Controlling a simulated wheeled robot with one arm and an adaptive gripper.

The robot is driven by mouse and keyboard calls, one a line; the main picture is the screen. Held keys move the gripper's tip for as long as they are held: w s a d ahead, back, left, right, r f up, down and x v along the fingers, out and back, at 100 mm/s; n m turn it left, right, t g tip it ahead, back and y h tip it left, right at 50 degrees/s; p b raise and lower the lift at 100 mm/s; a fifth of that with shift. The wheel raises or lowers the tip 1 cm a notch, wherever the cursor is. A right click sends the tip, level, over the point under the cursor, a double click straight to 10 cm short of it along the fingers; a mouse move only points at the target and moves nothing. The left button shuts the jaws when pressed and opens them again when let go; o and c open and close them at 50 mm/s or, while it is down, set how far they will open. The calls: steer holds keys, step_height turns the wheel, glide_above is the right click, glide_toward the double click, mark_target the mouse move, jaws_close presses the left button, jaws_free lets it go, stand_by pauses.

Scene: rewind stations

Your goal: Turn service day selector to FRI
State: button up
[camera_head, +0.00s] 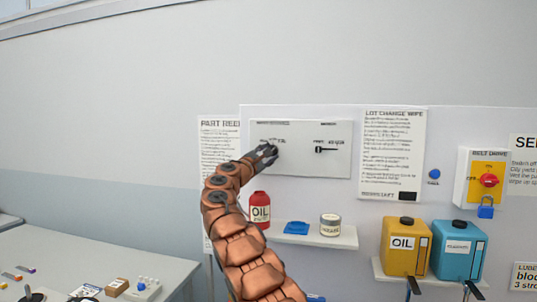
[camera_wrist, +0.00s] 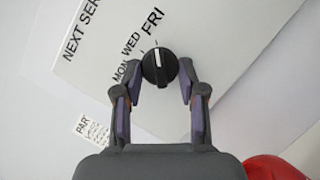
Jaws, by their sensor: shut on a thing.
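The service day selector is a round black knob (camera_wrist: 160,67) with a white pointer line, on a white panel (camera_head: 335,168). In the wrist view the labels MON, WED and FRI (camera_wrist: 152,22) fan around its upper left. The pointer line points up the picture, roughly toward FRI. My gripper (camera_wrist: 160,84) is shut on the knob, with one finger on each side of it. In the head view my gripper (camera_head: 265,155) is at the left part of the panel and covers most of the knob.
A second selector (camera_head: 325,149) sits to the right on the same panel. Below are a red oil bottle (camera_head: 260,211), a shelf with a blue item (camera_head: 296,228) and a tin (camera_head: 330,225). Oil canisters (camera_head: 405,248) and a red switch (camera_head: 488,181) are further right.

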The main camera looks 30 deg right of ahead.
steer(key=o, duration=1.1)
steer(key=shift+o, duration=0.2)
steer(key=shift+a, duration=0.1)
steer(key=v, duration=1.2)
